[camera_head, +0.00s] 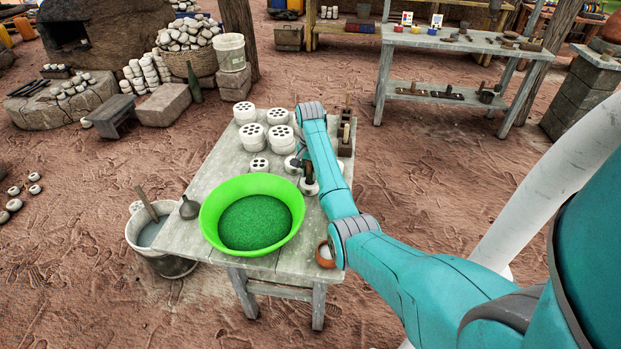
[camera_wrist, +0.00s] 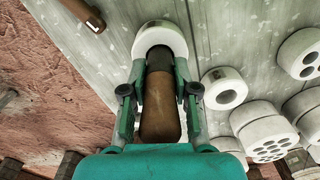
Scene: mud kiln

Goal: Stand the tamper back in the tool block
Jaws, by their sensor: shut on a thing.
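My gripper (camera_wrist: 158,95) is shut on the tamper's brown wooden handle (camera_wrist: 160,112). Past the fingers, the tamper has a dark collar and points at a round white piece (camera_wrist: 143,40). I cannot tell whether that piece belongs to the tamper or is a ring under it. In the head view my gripper (camera_head: 307,172) is low over the right side of the table, with the white piece (camera_head: 309,188) below it. The dark tool block (camera_head: 345,150) stands at the table's far right edge, with wooden handles rising from it, partly behind my arm.
A green basin (camera_head: 211,226) fills the table's near part. Perforated white cylinders (camera_head: 252,134) stand left of my arm. A separate white ring (camera_wrist: 222,76) lies beside the tamper.

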